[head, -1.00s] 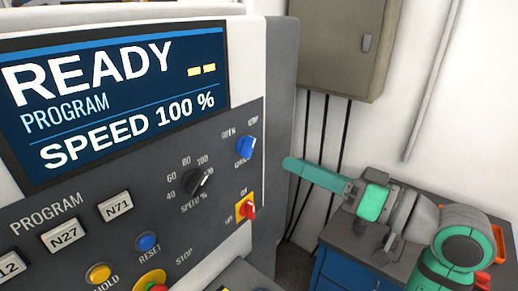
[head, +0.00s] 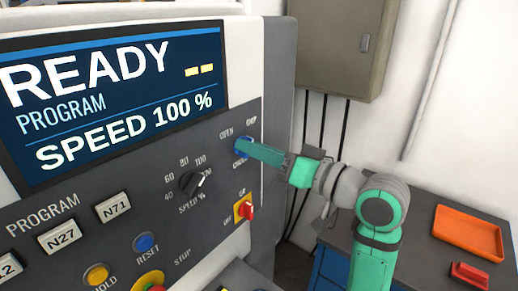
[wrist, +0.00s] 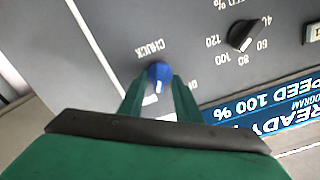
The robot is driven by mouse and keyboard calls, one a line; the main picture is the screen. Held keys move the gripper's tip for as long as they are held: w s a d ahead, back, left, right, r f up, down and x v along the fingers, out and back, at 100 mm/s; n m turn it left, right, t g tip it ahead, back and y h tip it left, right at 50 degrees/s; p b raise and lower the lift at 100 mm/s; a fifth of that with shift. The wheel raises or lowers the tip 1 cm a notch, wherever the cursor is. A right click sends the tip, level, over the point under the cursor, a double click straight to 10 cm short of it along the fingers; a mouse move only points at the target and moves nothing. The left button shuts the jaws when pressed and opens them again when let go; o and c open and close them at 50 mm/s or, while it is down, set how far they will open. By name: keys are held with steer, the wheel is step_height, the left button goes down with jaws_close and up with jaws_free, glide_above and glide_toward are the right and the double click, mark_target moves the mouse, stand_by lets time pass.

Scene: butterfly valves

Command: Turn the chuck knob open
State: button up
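The blue chuck knob (wrist: 159,72) sits on the grey control panel, between my gripper's fingertips in the wrist view. A white mark shows on its lower edge there, and the "CHUCK" label reads upside down above it. In the head view the knob (head: 241,146) is mostly covered by my green fingers. My gripper (wrist: 159,84) is open, one finger on each side of the knob, with what looks like a narrow gap on both sides. In the head view my gripper (head: 243,149) reaches the panel from the right.
The black speed dial (head: 193,183) and a red switch on a yellow plate (head: 244,210) are close by on the panel. A screen (head: 115,100) is above left. An orange tray (head: 468,231) and a red object (head: 469,274) lie on the bench at right.

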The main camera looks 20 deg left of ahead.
jaws_close()
steer(key=shift+d+n, duration=0.1)
steer(key=shift+n, duration=0.3)
steer(key=n, duration=1.1)
steer(key=shift+s+r, duration=0.15)
steer(key=shift+r, duration=0.05)
steer(key=shift+s, duration=0.15)
stand_by(0.4)
jaws_free()
steer(key=shift+f, duration=0.1)
